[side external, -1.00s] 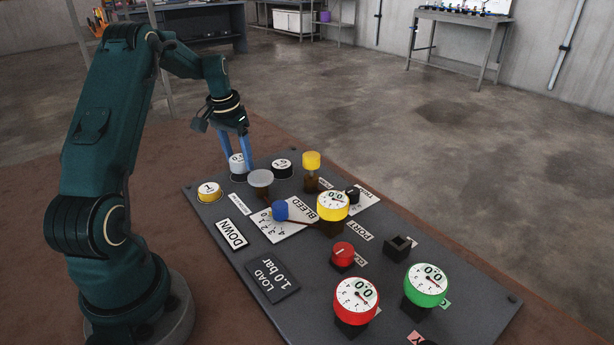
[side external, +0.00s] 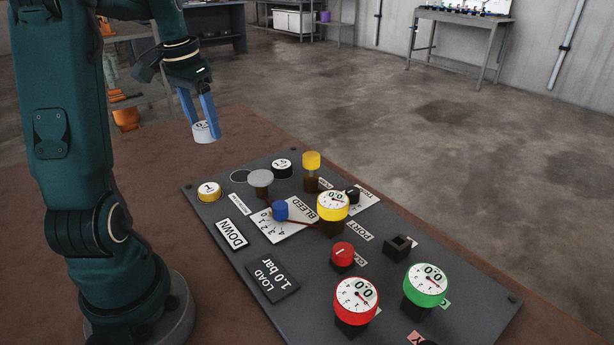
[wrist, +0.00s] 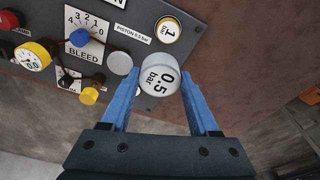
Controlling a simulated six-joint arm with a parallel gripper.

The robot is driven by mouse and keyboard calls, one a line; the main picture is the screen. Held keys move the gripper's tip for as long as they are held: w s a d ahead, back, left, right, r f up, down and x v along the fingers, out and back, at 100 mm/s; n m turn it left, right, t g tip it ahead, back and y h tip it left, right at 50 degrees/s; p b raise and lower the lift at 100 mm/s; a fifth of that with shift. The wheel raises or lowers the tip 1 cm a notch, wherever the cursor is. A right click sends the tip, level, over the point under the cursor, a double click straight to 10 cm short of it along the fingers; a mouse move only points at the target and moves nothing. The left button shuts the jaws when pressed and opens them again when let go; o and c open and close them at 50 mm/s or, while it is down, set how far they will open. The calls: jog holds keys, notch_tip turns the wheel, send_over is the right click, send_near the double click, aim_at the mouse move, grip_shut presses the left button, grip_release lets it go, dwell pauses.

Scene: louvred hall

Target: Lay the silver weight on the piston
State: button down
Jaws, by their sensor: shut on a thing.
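The silver weight (side external: 205,132), a short cylinder, is held between the blue fingers of my gripper (side external: 204,125), raised above the far left end of the dark panel. In the wrist view the weight (wrist: 160,78) shows its top label "0.5 bar" between the fingertips (wrist: 158,88). The piston (side external: 261,179), with a round grey top on a brown post, stands on the panel, below and to the right of the weight in the side view. It also shows as a bare grey disc in the wrist view (wrist: 120,63). Nothing lies on it.
A yellow weight (side external: 208,190) and a black weight (side external: 282,167) flank an empty ringed spot (side external: 241,177). A yellow-topped post (side external: 311,161), a blue knob (side external: 280,210) and a yellow gauge (side external: 333,204) stand near the piston. Red (side external: 356,298) and green (side external: 428,284) gauges are nearer the camera.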

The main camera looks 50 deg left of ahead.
jog(key=shift+s+d+r+n, duration=0.15)
jog(key=shift+s+r+n, duration=0.15)
jog(key=shift+s+r, duration=0.65)
send_over(262, 175)
jog(key=f, duration=0.6)
jog(key=shift+s+d+f, duration=0.15)
jog(key=shift+s+f, duration=0.2)
jog(key=shift+s, duration=0.05)
jog(key=shift+f, duration=2.05)
jog(key=shift+f, duration=0.15)
jog(key=shift+c, duration=0.7)
grip_release()
